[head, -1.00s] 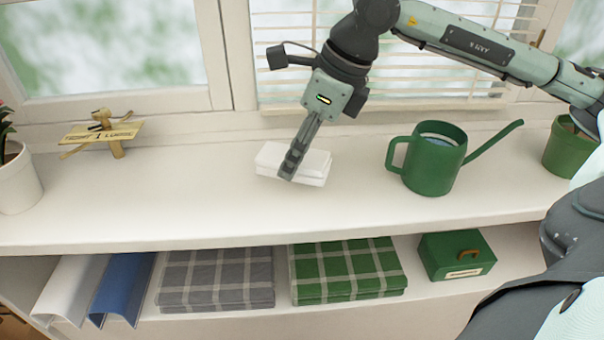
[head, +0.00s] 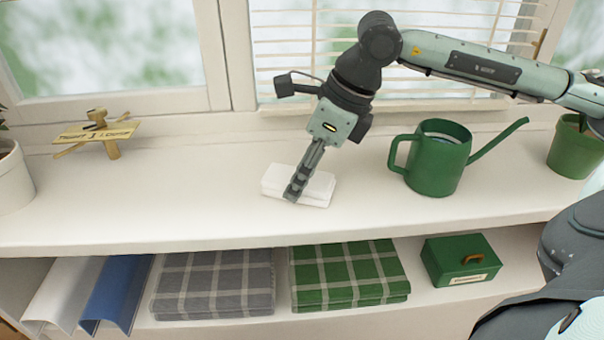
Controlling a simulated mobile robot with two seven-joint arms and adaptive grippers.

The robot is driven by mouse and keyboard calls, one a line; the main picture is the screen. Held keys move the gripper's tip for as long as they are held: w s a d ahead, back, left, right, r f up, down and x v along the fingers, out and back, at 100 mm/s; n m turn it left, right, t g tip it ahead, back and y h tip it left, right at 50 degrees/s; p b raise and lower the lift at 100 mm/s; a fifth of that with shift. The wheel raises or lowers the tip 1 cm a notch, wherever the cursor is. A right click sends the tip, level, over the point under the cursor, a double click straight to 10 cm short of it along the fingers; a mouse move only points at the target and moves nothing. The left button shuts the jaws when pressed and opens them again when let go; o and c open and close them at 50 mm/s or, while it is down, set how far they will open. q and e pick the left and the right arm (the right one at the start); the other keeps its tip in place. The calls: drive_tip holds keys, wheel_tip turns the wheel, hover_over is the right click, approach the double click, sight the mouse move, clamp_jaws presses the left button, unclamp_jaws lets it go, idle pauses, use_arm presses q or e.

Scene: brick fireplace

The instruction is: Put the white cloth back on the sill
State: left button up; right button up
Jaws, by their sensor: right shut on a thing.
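The white cloth (head: 318,187) is a small folded stack at the middle of the white sill (head: 200,205). My right gripper (head: 293,195) comes down over it from the window side and is shut on it, its dark fingers covering the cloth's middle. The cloth lies about level, at or very close to the sill's surface; I cannot tell whether it touches. My left gripper is not in view.
A green watering can (head: 436,160) stands right of the cloth, a green pot (head: 575,148) beyond it. A wooden sign figure (head: 98,133) and white pot (head: 12,178) stand left. The shelf below holds grey (head: 213,284) and green (head: 347,275) checked cloths and a green box (head: 460,262).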

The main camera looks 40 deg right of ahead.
drive_tip(key=shift+f, duration=0.1)
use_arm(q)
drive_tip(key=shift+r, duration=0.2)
use_arm(e)
drive_tip(key=o, duration=1)
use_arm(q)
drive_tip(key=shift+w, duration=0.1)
use_arm(e)
drive_tip(key=shift+r, duration=0.25)
drive_tip(key=shift+s+d+r, duration=0.15)
drive_tip(key=shift+d+r, duration=0.05)
drive_tip(key=shift+r, duration=0.3)
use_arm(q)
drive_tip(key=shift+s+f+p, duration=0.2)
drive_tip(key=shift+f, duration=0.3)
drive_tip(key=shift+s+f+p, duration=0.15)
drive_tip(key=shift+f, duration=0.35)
use_arm(e)
drive_tip(key=v, duration=1)
drive_tip(key=shift+s+r, duration=0.1)
drive_tip(key=shift+r, duration=0.25)
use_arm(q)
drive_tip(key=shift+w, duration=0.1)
